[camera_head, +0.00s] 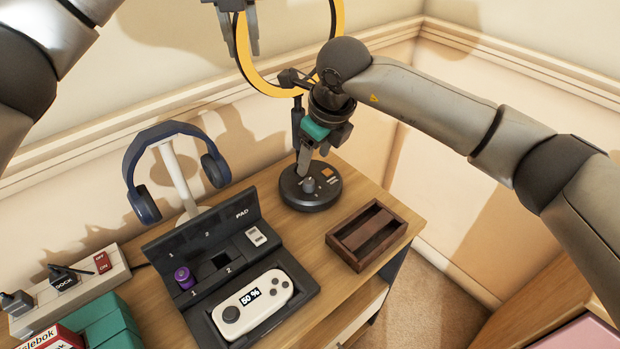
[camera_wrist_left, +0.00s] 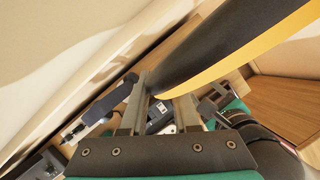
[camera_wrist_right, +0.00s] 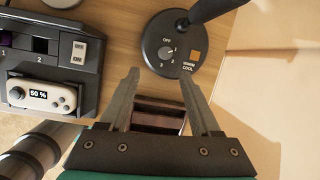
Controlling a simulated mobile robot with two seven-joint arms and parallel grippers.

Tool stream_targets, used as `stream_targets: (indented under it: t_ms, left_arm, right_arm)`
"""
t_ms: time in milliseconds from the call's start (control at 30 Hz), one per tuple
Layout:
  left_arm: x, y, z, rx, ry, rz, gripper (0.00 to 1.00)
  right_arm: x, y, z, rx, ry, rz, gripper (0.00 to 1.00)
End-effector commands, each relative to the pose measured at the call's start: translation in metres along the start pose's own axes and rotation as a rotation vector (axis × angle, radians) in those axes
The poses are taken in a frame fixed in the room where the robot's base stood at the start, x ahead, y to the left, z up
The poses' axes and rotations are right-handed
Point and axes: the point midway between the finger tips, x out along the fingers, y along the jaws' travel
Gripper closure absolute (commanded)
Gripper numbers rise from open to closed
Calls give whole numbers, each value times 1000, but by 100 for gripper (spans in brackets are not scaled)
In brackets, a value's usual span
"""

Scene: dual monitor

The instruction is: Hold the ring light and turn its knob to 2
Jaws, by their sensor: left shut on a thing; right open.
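The ring light's yellow-edged ring (camera_head: 262,88) stands upright at the back of the desk. My left gripper (camera_head: 240,8) is shut on the ring's upper left side. In the left wrist view, the dark ring with its yellow edge (camera_wrist_left: 225,62) runs in between the fingers (camera_wrist_left: 162,108). The round black base (camera_head: 322,199) carries a small knob (camera_head: 309,184). My right gripper (camera_head: 312,163) is open and empty above the base, apart from the knob.
A brown wooden tray (camera_head: 342,251) lies right of the base at the desk edge. A black pad dock (camera_head: 219,318) with a white controller (camera_head: 270,313) is in front. Blue headphones (camera_head: 148,205) hang on a white stand at left. The wall is close behind.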

Motion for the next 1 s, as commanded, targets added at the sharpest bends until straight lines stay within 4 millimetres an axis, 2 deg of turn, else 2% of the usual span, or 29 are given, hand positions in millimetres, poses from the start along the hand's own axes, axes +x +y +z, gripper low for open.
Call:
stream_targets:
  t_ms: [200, 367, 800, 1000]
  left_arm:
    - [-1, -1, 0, 0, -2, -4, 100]
    - [-1, -1, 0, 0, -2, -4, 100]
    - [-1, -1, 0, 0, -2, -4, 100]
    - [-1, -1, 0, 0, -2, -4, 100]
  right_arm:
    - [-10, -10, -8, 178, -58, 3, 36]
    - [-4, -10, -8, 212, -67, 6, 36]
    - [72, -10, -3, 212, -65, 6, 36]
    - [96, -10, -1, 210, -66, 6, 36]
